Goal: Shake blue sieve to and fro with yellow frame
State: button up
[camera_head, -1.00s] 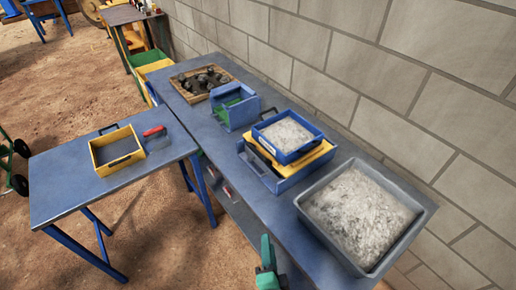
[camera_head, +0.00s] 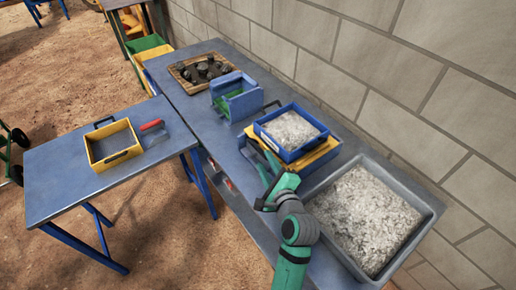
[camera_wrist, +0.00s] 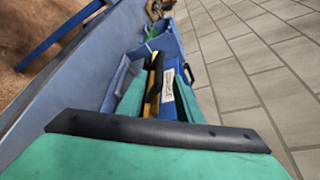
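The blue sieve (camera_head: 312,147), filled with pale grey crushed material, sits on the yellow frame (camera_head: 322,155). Under the frame is a blue tray, partly hidden by my arm. My gripper (camera_head: 267,166) is at the near left side of this stack, its green fingers apart. In the wrist view, my gripper (camera_wrist: 158,98) is open, with the yellow frame (camera_wrist: 155,78) and the side of the blue sieve (camera_wrist: 169,82) seen between and beyond the fingers. I cannot tell whether the fingers touch anything.
A large grey tray (camera_head: 434,212) of crushed material stands close on the right. Beyond the stack are a blue-green box (camera_head: 240,98) and a wooden tray (camera_head: 181,78) with dark stones. A brick wall (camera_head: 400,75) runs behind. A side table (camera_head: 60,175) carries a yellow sieve (camera_head: 118,158) and a red-handled tool (camera_head: 152,125).

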aim_at(261, 154)
jog(key=x, duration=0.7)
jog(key=shift+d+f, duration=0.1)
jog(key=shift+d, duration=0.05)
jog(key=shift+w+a+f, duration=0.1)
jog(key=shift+w+a, duration=0.25)
jog(key=shift+w, duration=0.15)
jog(key=c, duration=0.7)
grip_shut()
